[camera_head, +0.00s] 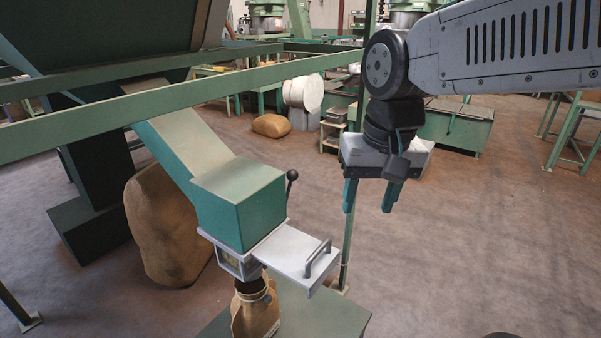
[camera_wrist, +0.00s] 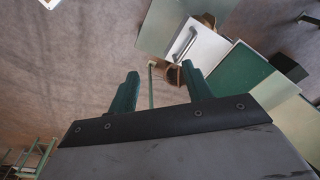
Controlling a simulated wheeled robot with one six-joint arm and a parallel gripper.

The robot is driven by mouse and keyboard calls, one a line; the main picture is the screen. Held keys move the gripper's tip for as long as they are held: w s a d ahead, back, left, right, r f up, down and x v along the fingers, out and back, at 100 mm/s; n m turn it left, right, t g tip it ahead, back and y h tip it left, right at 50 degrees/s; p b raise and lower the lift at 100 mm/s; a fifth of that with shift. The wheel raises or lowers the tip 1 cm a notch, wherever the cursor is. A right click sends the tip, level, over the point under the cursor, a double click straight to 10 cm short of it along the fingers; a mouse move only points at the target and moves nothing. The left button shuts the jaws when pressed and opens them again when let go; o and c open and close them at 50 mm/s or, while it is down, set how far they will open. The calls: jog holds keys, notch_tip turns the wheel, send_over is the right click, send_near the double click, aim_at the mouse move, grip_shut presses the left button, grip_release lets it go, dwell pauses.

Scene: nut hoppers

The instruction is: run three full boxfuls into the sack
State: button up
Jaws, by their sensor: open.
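A green chute (camera_head: 238,205) slopes down to a small measuring box (camera_head: 240,262) with a window in its side. A pale slide plate with a bar handle (camera_head: 318,258) sticks out to the right from under the chute's green head. A lever with a black knob (camera_head: 291,176) stands beside the head. An open brown sack (camera_head: 256,312) sits below the box on a green stand; its contents are hidden. My gripper (camera_head: 370,198) is open and empty, above and right of the plate. In the wrist view, the handle (camera_wrist: 183,44) lies beyond my fingers (camera_wrist: 157,85).
A green rail (camera_head: 180,96) crosses in front of the chute, and a green post (camera_head: 352,225) stands near my gripper. A large full sack (camera_head: 165,225) stands behind the chute. The floor (camera_head: 470,250) to the right is clear.

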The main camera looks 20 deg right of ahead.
jog(key=w+m, duration=0.3)
jog(key=w, duration=0.7)
jog(key=m, duration=0.7)
send_over(293, 170)
jog(key=s, duration=0.1)
jog(key=shift+t+y, duration=0.3)
jog(key=shift+y, duration=0.1)
jog(key=f, duration=0.5)
jog(key=shift+s+d+f, duration=0.1)
jog(key=shift+d+f, duration=0.05)
jog(key=shift+d, duration=0.05)
jog(key=x, duration=0.6)
jog(key=shift+f, duration=0.7)
grip_shut()
jog(key=shift+a, duration=0.1)
